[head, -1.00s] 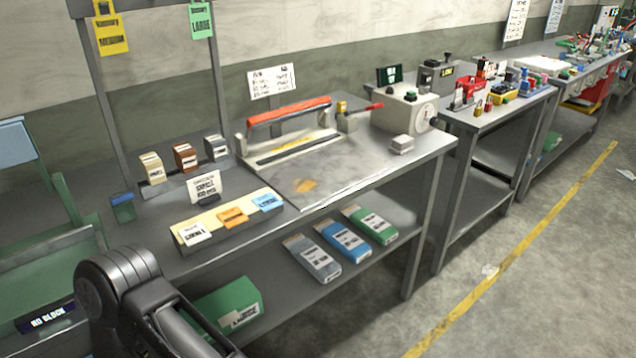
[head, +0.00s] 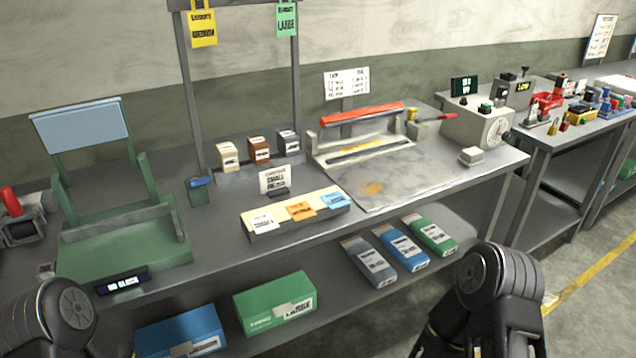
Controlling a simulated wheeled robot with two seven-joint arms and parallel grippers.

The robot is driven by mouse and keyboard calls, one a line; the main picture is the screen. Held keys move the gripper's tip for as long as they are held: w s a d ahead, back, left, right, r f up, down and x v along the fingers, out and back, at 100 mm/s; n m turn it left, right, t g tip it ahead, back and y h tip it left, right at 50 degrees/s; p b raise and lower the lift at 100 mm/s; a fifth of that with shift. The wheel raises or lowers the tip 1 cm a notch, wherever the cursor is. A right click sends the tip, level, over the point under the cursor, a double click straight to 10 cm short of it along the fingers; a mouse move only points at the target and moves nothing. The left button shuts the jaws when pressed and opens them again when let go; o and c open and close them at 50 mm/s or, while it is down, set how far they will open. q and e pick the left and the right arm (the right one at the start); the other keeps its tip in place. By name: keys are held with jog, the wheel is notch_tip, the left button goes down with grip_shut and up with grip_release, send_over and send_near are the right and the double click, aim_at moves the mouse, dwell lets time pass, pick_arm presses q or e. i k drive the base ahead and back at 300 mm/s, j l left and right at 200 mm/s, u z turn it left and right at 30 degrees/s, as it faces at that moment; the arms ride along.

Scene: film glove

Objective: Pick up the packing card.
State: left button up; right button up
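A small white card (head: 274,179) with printed text, one line reading "SMALL", stands upright in a dark holder on the workbench (head: 220,228). In front of it a low cream tray (head: 262,212) bears a white card (head: 263,221), an orange card (head: 300,210) and a blue card (head: 335,200). The frames do not make clear which of these is the packing card. Only black links of my two arms show, at the bottom left and bottom right. Both grippers are out of view, and nothing of mine touches the cards.
A green stand (head: 125,245) with a pale blue panel is left of the cards. Three small boxes (head: 260,150) stand behind them. A red-handled sealer (head: 362,118) and a grey dial machine (head: 478,124) are to the right. Packs and boxes (head: 275,304) fill the lower shelf.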

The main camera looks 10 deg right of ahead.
aim_at(276, 182)
jog(key=i+l+z, duration=0.15)
jog(key=l, duration=0.2)
jog(key=l+z, duration=0.1)
jog(key=l, duration=0.25)
jog(key=i+l+z, duration=0.15)
jog(key=l, duration=0.2)
jog(key=i+l+z, duration=0.15)
jog(key=i+l, duration=0.05)
jog(key=l, duration=0.1)
